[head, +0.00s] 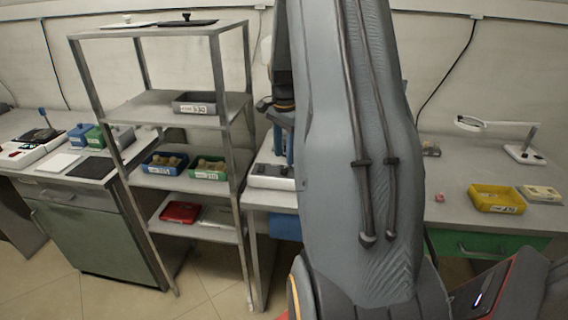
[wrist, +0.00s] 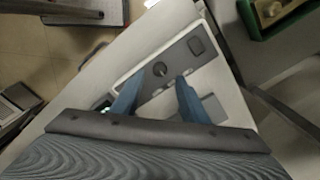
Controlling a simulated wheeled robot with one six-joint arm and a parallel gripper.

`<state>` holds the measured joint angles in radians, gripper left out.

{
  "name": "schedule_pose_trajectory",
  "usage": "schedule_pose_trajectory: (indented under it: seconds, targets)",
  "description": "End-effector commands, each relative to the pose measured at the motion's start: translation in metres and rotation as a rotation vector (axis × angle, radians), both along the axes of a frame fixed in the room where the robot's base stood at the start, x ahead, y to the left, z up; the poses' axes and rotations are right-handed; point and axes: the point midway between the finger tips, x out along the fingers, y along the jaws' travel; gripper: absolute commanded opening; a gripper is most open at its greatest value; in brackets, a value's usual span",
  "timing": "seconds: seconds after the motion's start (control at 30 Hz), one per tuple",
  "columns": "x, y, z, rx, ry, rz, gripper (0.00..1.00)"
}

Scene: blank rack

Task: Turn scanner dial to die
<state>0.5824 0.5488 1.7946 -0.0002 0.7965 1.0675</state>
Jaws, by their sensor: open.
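The scanner (head: 268,182) is a low white unit on the bench left of my arm in the head view, partly hidden by my arm. In the head view my gripper (head: 281,157) points down over the scanner. The dial's marks are too small to read.
A metal rack (head: 180,107) stands left of the scanner, holding a grey bin (head: 195,108), a blue bin (head: 164,169) and a green bin (head: 210,174). A yellow bin (head: 496,205) and a lamp (head: 526,154) are on the right bench. A green bin edge (wrist: 268,32) shows close by.

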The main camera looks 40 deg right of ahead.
Motion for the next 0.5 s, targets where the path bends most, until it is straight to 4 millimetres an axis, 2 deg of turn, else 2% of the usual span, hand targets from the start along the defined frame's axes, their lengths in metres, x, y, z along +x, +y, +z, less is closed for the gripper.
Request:
schedule_pose_trajectory:
  seconds: [0.2,0.5]
  targets:
    - [0.0,0.0,0.026,-0.001,-0.001,0.0,0.4]
    - [0.0,0.0,0.031,0.0,0.0,0.0,0.4]
